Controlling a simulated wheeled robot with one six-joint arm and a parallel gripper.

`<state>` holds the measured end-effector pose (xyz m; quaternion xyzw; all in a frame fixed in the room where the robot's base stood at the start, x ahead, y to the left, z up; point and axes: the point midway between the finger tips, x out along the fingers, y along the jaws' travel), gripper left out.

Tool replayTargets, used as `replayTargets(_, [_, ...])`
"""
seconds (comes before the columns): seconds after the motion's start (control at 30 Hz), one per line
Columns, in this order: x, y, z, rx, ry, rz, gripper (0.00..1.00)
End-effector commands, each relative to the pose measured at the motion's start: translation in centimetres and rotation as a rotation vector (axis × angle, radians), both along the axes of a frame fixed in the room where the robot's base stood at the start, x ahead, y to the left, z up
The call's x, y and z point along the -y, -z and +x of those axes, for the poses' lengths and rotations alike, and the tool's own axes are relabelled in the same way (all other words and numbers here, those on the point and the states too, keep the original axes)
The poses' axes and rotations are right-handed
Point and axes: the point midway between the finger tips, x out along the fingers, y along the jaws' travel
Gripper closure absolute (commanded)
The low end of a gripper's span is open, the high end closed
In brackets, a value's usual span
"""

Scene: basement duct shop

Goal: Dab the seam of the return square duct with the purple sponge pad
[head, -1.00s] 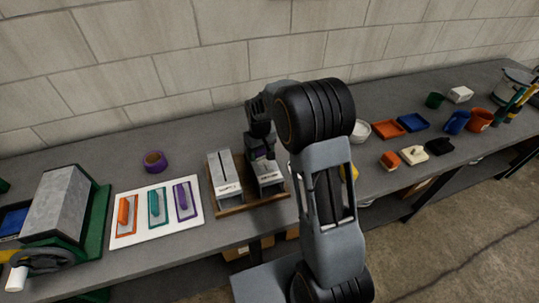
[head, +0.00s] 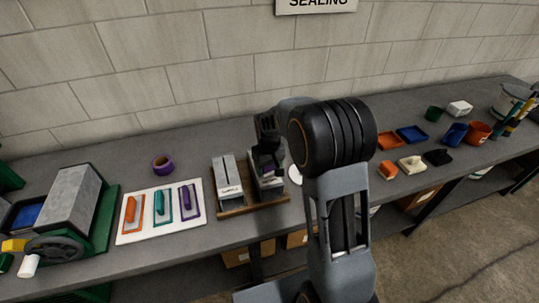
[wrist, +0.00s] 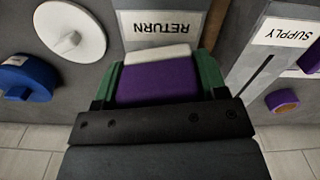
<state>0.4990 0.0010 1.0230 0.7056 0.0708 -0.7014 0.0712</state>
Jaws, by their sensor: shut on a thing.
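My gripper (wrist: 157,88) is shut on the purple sponge pad (wrist: 155,84), its green fingers on either side in the wrist view. The pad has a pale strip along its far edge. In the head view my gripper holds the pad (head: 267,170) at the return duct (head: 270,186), the right one of two grey square ducts on a wooden base. The RETURN label (wrist: 165,25) lies just beyond the pad in the wrist view. The pad and gripper hide the duct's seam, and I cannot tell whether the pad touches it.
The supply duct (head: 227,180) with a dark slot stands close on the left in the head view. Left of it are a purple ring (head: 163,164) and a white board (head: 122,238) with orange, teal and purple tools. Trays and cups stand at right.

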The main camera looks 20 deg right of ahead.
Motion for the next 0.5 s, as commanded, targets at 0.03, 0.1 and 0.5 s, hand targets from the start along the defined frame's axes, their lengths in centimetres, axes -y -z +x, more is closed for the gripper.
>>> replayTargets(0.03, [0.0, -0.6, -0.1, -0.005, 0.000, 0.000, 0.57])
replayTargets(0.1, [0.0, -1.2, -0.1, -0.005, -0.001, 0.000, 0.57])
replayTargets(0.5, [0.0, -4.8, -0.1, -0.005, 0.000, 0.000, 0.57])
